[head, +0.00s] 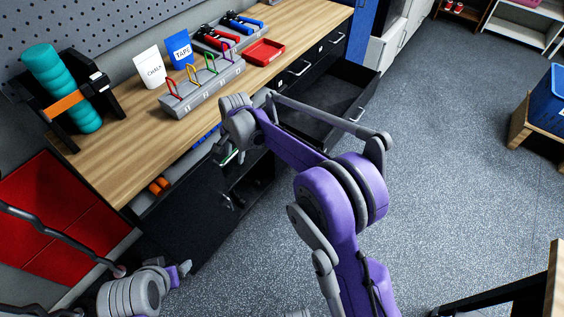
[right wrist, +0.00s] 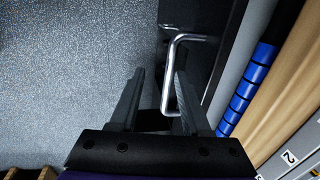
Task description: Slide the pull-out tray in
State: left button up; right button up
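A shallow pull-out tray (head: 142,210) shows as a pale strip under the wooden bench top, with an orange item and something blue on it. Its full extent is hidden by the bench and my right arm. My right gripper (head: 229,157) is at the bench front, partly hidden by its own arm. In the right wrist view my right gripper (right wrist: 155,100) has its fingers apart, with a silver bar handle (right wrist: 168,75) on a black front close to the right finger; contact cannot be told. My left gripper (head: 182,269) is low at left, apart from the bench; its opening is unclear.
A black drawer (head: 335,92) stands pulled out further along the bench. A dark cabinet door (head: 185,215) stands below the near end. The bench top (head: 150,125) holds a hook rack (head: 200,85), a red tray (head: 264,52) and a teal roller (head: 62,90).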

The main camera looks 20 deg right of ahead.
jog(key=s+d, duration=1.1)
jog(key=s, duration=0.3)
pick_arm(q)
jog(key=shift+w+r+p, duration=0.2)
jog(key=shift+r+p, duration=0.3)
jog(key=shift+r, duration=0.05)
pick_arm(e)
notch_tip(320, 180, up, 11)
jog(key=shift+s+d+f, duration=0.2)
jog(key=shift+s, duration=0.1)
pick_arm(q)
notch_tip(320, 180, down, 8)
jog(key=s+d+b, duration=0.1)
jog(key=s+b, duration=0.1)
jog(key=b, duration=0.5)
jog(key=shift+s, duration=0.4)
pick_arm(e)
notch_tip(320, 180, down, 11)
jog(key=w+d, duration=0.1)
jog(key=shift+w+d+r, duration=0.2)
jog(key=shift+w+d, duration=0.05)
jog(key=shift+w, duration=0.1)
grip_shut()
